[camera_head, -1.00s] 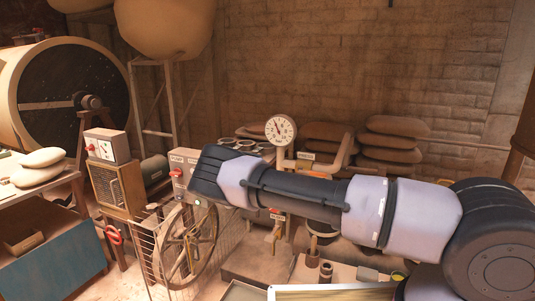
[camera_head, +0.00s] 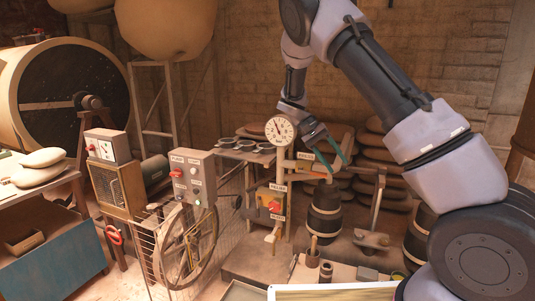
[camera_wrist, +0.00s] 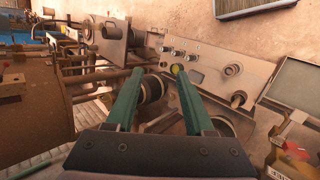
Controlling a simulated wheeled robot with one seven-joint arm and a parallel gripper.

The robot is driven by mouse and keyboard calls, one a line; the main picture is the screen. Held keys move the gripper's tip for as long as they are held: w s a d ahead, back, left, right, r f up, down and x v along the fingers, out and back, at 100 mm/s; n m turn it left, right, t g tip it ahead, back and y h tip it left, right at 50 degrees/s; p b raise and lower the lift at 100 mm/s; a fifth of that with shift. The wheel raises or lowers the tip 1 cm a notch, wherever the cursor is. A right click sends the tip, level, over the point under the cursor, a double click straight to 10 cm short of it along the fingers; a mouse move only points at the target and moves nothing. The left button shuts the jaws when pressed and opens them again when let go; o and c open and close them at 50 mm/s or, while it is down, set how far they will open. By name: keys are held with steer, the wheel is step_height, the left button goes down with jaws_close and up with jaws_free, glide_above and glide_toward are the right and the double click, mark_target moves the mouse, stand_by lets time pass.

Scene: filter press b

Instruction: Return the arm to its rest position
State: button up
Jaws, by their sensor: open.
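My arm (camera_head: 385,85) rises from the lower right to a bent elbow at the top of the head view, then hangs down towards the middle. My gripper (camera_head: 338,166) has two green fingers, held apart and empty, just right of the round dial gauge (camera_head: 280,129). It appears above a dark barrel (camera_head: 324,212), but I cannot tell the exact gap. In the wrist view my gripper (camera_wrist: 158,73) also shows spread fingers with nothing held between them. Past the fingers is a grey panel with knobs (camera_wrist: 205,62).
A control box with buttons (camera_head: 193,178) stands above a spoked wheel (camera_head: 188,243) behind wire mesh. Stacked sacks (camera_head: 378,160) lie at the back wall. A blue-sided bench (camera_head: 50,255) is at left. A low bench with small pots (camera_head: 345,275) stands in front.

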steer(key=s+d+r+t+y, duration=0.1)
steer(key=s+r+t+y, duration=0.3)
steer(key=s+r, duration=0.7)
steer(key=s+d+r+t+y, duration=0.2)
steer(key=s+r+t+y, duration=0.3)
steer(key=s+r, duration=0.7)
steer(key=shift+s+d+m+t, duration=0.3)
steer(key=shift+s+t, duration=0.2)
steer(key=shift+t, duration=0.9)
